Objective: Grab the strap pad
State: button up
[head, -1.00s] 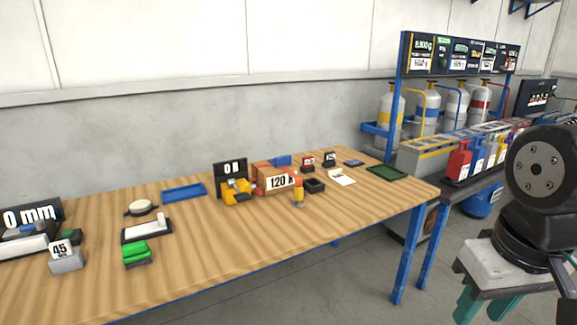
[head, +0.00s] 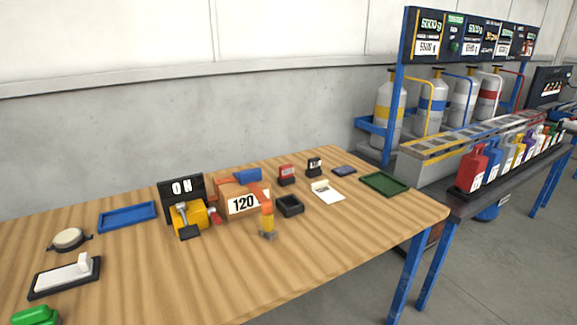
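A round beige pad (head: 68,238) with dark strap-like ends lies flat on the wooden table, at the left in the head view. It looks most like the strap pad, but I cannot be sure. It is apart from the blue tray (head: 127,216) behind it and the white lever device on a dark base (head: 65,275) in front of it. My gripper is not in view, so its state and distance from the pad do not show.
A green object (head: 36,316) is cut off at lower left. The front middle of the table (head: 180,280) is clear.

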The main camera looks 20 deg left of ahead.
aim_at(252, 174)
jog(key=z, duration=0.05)
jog(key=i, duration=0.8)
jog(key=u, duration=0.95)
jog(key=i, duration=0.7)
jog(key=u, duration=0.75)
